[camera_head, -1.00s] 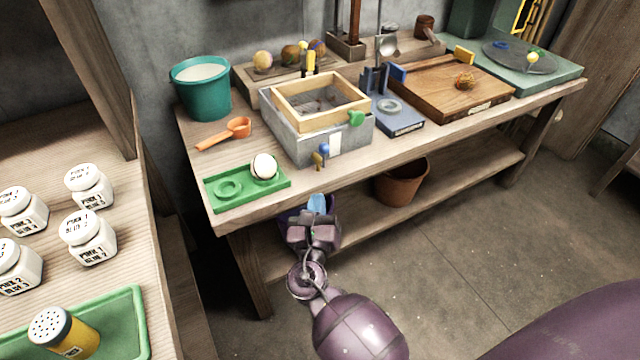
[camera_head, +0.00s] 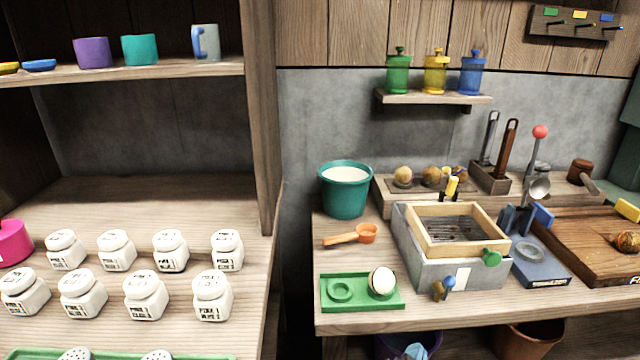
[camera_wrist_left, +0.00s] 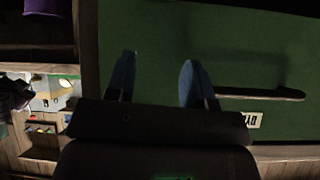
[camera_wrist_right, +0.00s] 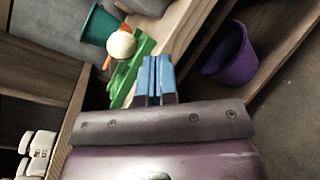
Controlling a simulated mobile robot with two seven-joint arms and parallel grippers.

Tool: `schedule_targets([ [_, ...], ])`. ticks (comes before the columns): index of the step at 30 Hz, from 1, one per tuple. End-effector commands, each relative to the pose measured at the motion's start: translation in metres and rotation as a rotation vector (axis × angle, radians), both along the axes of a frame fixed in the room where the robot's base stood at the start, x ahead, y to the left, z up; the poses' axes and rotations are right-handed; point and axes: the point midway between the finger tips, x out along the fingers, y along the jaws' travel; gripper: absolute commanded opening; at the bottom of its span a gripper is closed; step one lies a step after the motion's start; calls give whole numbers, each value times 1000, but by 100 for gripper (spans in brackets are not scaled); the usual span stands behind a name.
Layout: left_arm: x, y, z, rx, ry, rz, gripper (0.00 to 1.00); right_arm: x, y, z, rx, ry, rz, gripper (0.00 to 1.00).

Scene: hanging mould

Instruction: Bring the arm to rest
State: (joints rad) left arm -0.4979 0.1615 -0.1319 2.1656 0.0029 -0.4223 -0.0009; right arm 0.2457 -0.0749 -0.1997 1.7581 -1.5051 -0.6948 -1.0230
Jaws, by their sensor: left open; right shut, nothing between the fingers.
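My right gripper shows at the bottom edge of the head view as light-blue fingertips (camera_head: 416,352), in front of the purple bucket (camera_head: 432,340) below the bench front. In the right wrist view its blue fingers (camera_wrist_right: 157,78) are together with nothing between them. The green tray (camera_wrist_right: 130,75) with a white ball (camera_wrist_right: 121,45) lies beyond them. My left gripper is outside the head view. In the left wrist view its blue fingers (camera_wrist_left: 157,80) are wide apart and empty, facing a dark green panel (camera_wrist_left: 245,60) with a bar-like handle (camera_wrist_left: 260,94).
The workbench holds a teal bucket (camera_head: 345,190), an orange scoop (camera_head: 352,235), a green tray (camera_head: 335,306) and a grey box with a wooden frame (camera_head: 410,250). Several white jars (camera_head: 145,295) stand on the left shelf. The purple bucket also shows in the right wrist view (camera_wrist_right: 232,55).

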Motion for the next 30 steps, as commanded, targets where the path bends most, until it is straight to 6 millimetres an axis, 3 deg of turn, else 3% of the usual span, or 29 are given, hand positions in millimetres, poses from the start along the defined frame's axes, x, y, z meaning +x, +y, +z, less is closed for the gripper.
schedule_targets([
  [8, -3, 2, 2, 2, 1, 4, 48, -19, -4, -8, 799, -117, 22, 0],
  [17, 0, -1, 20, -4, -27, 7, 48, -71, -17, -6, 1573, -194, -77, 0],
  [24, 8, -1, 47, -9, -72, 16, 48, -142, -41, 5, 2078, -235, -246, 0],
  [30, 5, -1, 67, -13, -86, 26, 48, -213, -66, 8, 2208, -227, -392, 0],
])
